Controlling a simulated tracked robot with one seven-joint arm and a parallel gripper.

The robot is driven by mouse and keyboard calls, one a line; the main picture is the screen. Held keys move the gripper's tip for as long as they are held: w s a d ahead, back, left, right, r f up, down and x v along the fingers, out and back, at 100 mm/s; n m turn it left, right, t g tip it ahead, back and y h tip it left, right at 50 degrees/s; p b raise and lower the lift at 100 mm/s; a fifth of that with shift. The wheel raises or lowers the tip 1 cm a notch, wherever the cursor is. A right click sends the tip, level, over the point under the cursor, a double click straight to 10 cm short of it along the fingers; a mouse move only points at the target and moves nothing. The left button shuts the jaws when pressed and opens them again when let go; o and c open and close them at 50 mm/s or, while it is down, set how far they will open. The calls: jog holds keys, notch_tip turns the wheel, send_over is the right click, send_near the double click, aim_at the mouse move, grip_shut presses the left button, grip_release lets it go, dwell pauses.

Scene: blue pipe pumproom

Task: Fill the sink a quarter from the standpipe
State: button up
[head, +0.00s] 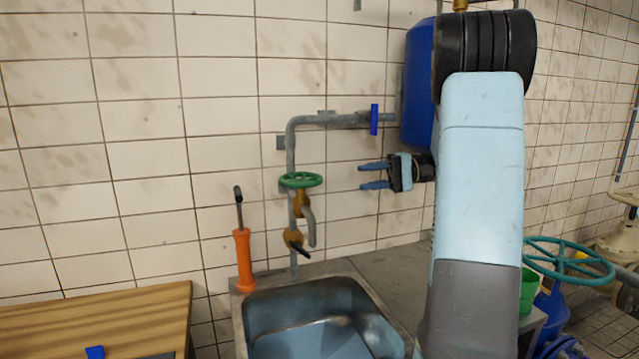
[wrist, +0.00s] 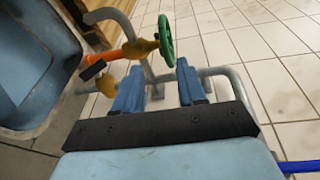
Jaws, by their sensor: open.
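The grey standpipe (head: 291,150) runs up the tiled wall behind the sink. It carries a green handwheel (head: 301,180), brass-coloured valve bodies (head: 301,207), a small black lever (head: 301,251) and a curved grey spout (head: 312,232). The metal sink (head: 240,325) lies below; I cannot tell whether water is in it. My gripper (head: 366,177) is open and empty, right of the green handwheel and apart from it, with its fingers pointing left. In the wrist view, the handwheel (wrist: 166,40) shows beyond the fingers (wrist: 160,78) and the sink (wrist: 35,75) is at left.
A blue handle (head: 374,119) sits on the upper pipe near a blue tank (head: 417,85). An orange-handled tool (head: 243,258) stands at the sink's back left corner. A wooden table (head: 100,310) is at left. A green cup (head: 528,290) and teal handwheel (head: 560,260) are at right.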

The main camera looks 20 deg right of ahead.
aim_at(320, 179)
jog(key=shift+t, duration=0.4)
jog(key=x, duration=1.3)
jog(key=shift+r, duration=0.1)
grip_shut()
